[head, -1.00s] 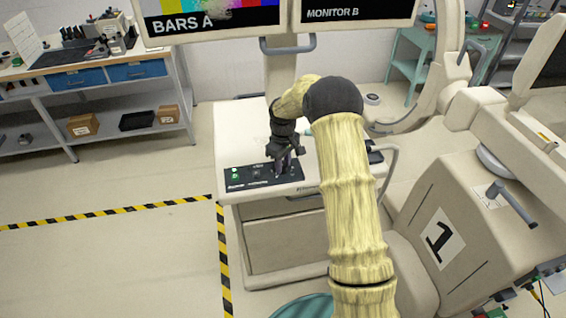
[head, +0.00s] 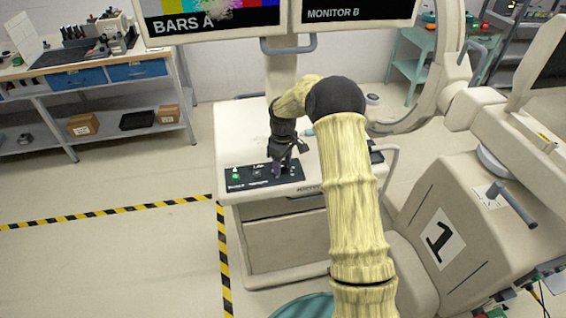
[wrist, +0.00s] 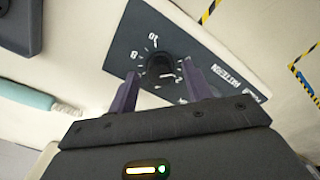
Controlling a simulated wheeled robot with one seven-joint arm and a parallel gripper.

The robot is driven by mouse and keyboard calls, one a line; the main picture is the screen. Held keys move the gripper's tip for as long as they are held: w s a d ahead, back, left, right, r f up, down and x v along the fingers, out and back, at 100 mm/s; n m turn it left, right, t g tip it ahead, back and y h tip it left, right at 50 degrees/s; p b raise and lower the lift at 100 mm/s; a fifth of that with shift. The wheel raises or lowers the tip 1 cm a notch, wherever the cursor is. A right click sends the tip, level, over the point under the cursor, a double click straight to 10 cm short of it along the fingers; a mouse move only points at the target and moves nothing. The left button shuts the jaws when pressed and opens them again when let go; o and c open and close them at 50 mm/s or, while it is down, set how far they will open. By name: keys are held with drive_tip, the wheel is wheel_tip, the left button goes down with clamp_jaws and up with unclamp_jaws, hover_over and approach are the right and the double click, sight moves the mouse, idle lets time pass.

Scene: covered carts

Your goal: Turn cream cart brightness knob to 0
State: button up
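The cream cart (head: 270,212) carries a dark control panel (head: 246,175) on its top. In the wrist view the panel (wrist: 226,66) shows a round black knob (wrist: 160,66) ringed by a white scale, with 10 and 8 legible to its upper left and a 2 to its lower right. The knob's pointer cannot be read clearly. My gripper (wrist: 161,76) is open, with one purple finger on each side of the knob; a gap seems to show on both sides, though contact is hard to judge. In the head view my gripper (head: 279,166) is over the panel's right part.
Above the cart, a left monitor (head: 210,20) shows colour bars with a speckled patch, and a right monitor (head: 358,14) reads MONITOR B. A pale teal cylinder (wrist: 30,97) lies beside the panel.

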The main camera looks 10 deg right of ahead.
sight(282, 167)
drive_tip(key=shift+f, duration=0.1)
wheel_tip(282, 167, up, 18)
drive_tip(key=b, duration=0.2)
drive_tip(key=shift+f+b, duration=0.25)
drive_tip(key=shift+b, duration=0.05)
drive_tip(key=s+f+m+t, duration=0.1)
drive_tip(key=s+f+m, duration=0.1)
drive_tip(key=s, duration=0.8)
drive_tip(key=s+f+m, duration=0.3)
drive_tip(key=s+m, duration=0.1)
drive_tip(key=s, duration=0.6)
drive_tip(key=s+f+m+t, duration=0.1)
drive_tip(key=s+f+m, duration=0.1)
drive_tip(key=s, duration=0.8)
drive_tip(key=shift+d+f+m+t, duration=0.15)
drive_tip(key=shift+m+t, duration=0.15)
drive_tip(key=shift+m, duration=0.3)
idle(0.4)
